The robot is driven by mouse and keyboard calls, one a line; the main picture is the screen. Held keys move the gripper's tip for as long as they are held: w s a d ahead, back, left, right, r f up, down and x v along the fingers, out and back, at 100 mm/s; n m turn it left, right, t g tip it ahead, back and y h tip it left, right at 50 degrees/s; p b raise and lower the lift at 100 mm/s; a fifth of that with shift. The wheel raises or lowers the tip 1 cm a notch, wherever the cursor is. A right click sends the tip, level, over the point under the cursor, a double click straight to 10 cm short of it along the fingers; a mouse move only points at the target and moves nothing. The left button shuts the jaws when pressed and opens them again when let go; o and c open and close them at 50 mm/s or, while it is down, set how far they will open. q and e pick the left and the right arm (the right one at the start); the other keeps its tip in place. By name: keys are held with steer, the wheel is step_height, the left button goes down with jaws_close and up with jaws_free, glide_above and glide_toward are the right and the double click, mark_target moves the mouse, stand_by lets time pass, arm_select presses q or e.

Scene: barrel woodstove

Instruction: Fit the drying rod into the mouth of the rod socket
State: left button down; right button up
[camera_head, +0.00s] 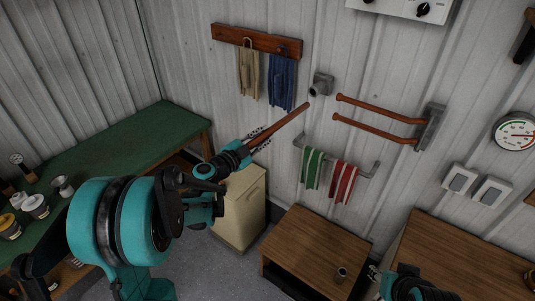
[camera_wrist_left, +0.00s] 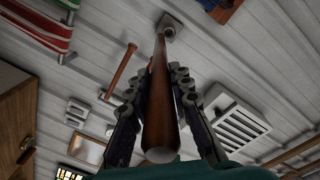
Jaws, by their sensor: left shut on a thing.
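The drying rod (camera_head: 289,117) is a slim brown wooden rod. My left gripper (camera_head: 259,139) is shut around it, and the rod points up and right toward the wall. The rod socket (camera_head: 321,83) is a small grey wall block with a dark round mouth facing out. In the head view the rod's far tip is just below the mouth, with a small gap in the picture. In the left wrist view the rod (camera_wrist_left: 160,105) runs up to the socket (camera_wrist_left: 172,22); its tip overlaps the mouth area, so contact is unclear. My right gripper (camera_head: 374,273) is small at the lower right; its jaws are unclear.
Two similar rods (camera_head: 375,110) stick out from a grey bracket (camera_head: 431,127) right of the socket. A peg rail (camera_head: 257,39) with hanging cloths is left. A towel bar with green and red towels (camera_head: 343,178) is below. A wooden table (camera_head: 318,245) stands beneath.

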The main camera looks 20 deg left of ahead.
arm_select(q)
steer(key=shift+s+a+r+t, duration=0.2)
steer(key=shift+s+r+t, duration=0.1)
steer(key=shift+r, duration=0.35)
steer(key=shift+w+f, duration=0.1)
steer(key=shift+w, duration=0.6)
steer(key=shift+x, duration=0.75)
steer(key=shift+p+x, duration=0.45)
steer(key=shift+x, duration=0.85)
steer(key=shift+f, duration=0.1)
steer(key=shift+w+d+n, duration=0.15)
steer(key=shift+w+n, duration=0.15)
steer(key=shift+y+b, duration=0.4)
steer(key=shift+b, duration=0.15)
steer(key=shift+b+x, duration=0.4)
steer(key=shift+x, duration=3.45)
